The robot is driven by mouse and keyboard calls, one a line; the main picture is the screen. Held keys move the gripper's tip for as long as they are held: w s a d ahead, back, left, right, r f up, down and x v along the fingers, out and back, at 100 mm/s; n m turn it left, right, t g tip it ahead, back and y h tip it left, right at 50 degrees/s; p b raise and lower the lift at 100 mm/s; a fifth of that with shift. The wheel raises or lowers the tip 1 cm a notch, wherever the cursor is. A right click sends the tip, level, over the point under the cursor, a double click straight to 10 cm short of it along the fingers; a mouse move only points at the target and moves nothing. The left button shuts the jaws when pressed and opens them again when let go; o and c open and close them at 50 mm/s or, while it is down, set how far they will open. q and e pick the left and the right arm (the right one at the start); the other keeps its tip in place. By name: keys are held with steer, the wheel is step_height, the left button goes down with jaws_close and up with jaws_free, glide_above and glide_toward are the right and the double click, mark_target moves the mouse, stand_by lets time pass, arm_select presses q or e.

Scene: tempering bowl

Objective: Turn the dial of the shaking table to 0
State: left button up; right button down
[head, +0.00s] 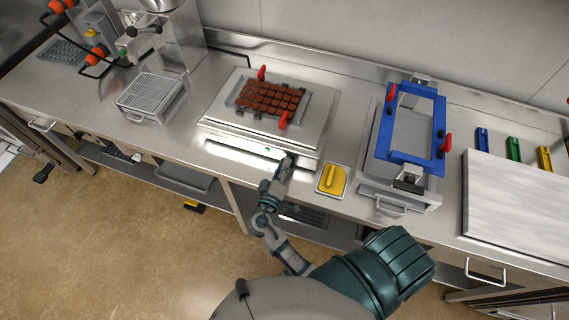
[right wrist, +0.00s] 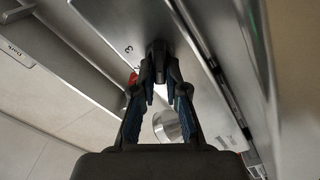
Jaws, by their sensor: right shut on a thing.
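The shaking table (head: 222,112) is a low steel box on the counter, with a small green light on its front face. A mould of brown chocolates (head: 272,97) lies on its top between two red clamps. My right gripper (head: 290,158) is at the right part of the table's front face. In the right wrist view its fingers (right wrist: 160,88) are closed on the dark dial (right wrist: 156,48) on the steel panel. A small mark like a 3 shows beside the dial. The dial's pointer and setting are hidden or too small to read. My left gripper is not in view.
A small tray with a yellow thing (head: 332,180) stands just right of my right gripper. A blue frame (head: 382,125) with red clamps stands farther right. A wire-rack tray (head: 150,95) is at the left. Bare counter lies between the rack and the shaking table.

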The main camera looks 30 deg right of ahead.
steer(key=n+p, duration=0.1)
steer(key=n, duration=0.1)
steer(key=shift+f+n, duration=0.1)
steer(key=shift+n, duration=0.3)
steer(key=shift+n+p, duration=0.4)
steer(key=shift+p, duration=0.05)
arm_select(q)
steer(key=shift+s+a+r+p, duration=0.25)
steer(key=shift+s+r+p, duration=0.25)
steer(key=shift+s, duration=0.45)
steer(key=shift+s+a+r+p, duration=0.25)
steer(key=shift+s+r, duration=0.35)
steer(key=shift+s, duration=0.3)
arm_select(e)
steer(key=shift+f+n, duration=0.25)
steer(key=shift+n, duration=1.25)
steer(key=shift+f, duration=0.1)
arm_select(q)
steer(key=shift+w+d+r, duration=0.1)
arm_select(e)
steer(key=c, duration=1.2)
jaws_free()
steer(key=shift+w, duration=0.15)
